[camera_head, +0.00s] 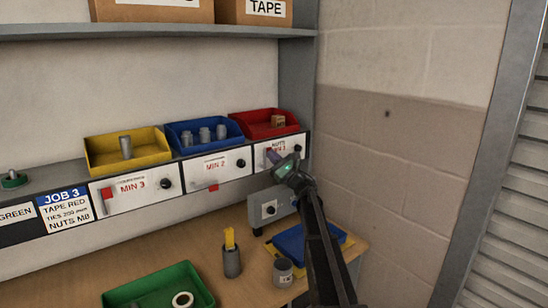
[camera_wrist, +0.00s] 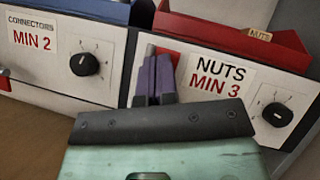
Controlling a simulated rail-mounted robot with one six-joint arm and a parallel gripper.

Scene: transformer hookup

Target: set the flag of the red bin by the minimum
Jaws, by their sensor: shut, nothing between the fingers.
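The red bin (camera_head: 262,130) stands at the right end of the shelf and holds a small brown box; its lower wall also shows in the wrist view (camera_wrist: 225,35). Its front panel (camera_wrist: 215,107) reads NUTS MIN 3 and has a black knob (camera_wrist: 277,114) at the right. A red flag (camera_wrist: 170,52) shows at the panel's upper left, partly hidden behind my fingers. My gripper (camera_head: 272,156) is shut and empty, its purple fingers in front of the flag, also in the wrist view (camera_wrist: 155,80). I cannot tell whether they touch it.
The blue bin (camera_head: 176,139) holds three grey cylinders; its MIN 2 panel has a low red flag (camera_head: 213,187). The yellow bin (camera_head: 101,159) holds one; its MIN 3 flag (camera_head: 107,193) is up. A green tray (camera_head: 140,291) and a grey cup (camera_head: 232,262) are on the bench below.

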